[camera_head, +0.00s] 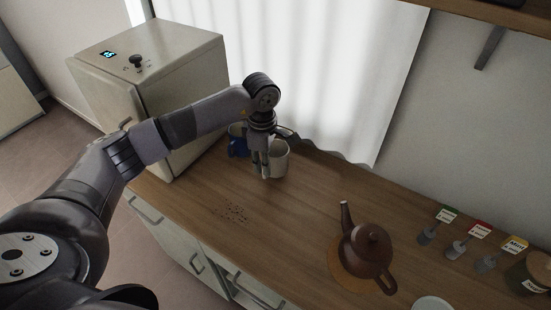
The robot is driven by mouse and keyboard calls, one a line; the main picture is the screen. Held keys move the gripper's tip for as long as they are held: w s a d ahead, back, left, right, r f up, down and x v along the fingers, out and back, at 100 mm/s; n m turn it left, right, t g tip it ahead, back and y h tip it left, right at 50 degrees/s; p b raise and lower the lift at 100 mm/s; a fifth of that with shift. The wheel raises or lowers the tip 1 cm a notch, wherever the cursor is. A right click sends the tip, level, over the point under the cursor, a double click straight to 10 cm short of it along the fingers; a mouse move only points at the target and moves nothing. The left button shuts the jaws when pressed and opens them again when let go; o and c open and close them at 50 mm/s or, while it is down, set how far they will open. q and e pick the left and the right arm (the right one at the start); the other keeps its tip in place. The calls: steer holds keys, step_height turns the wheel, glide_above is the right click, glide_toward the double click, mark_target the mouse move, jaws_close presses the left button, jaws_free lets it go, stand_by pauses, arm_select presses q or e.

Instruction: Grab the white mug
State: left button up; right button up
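The white mug (281,161) stands upright on the wooden counter, near the back wall and right of the metal box. My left gripper (265,172) points down at the mug's left side and hides part of it. Its fingers look very near the mug wall, but I cannot tell whether they touch it or grip it. My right gripper is not in view.
A blue mug (237,146) stands just left of the white mug, partly behind my gripper. A large metal box (190,95) stands further left. Brown crumbs (231,213) lie in front. A brown teapot (366,250) and labelled scoops (457,249) are to the right.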

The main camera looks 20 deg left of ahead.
arm_select(q)
steer(key=shift+a+f+p, duration=0.15)
steer(key=shift+f+p, duration=0.3)
steer(key=shift+f, duration=1.25)
jaws_close()
steer(key=shift+r, duration=0.1)
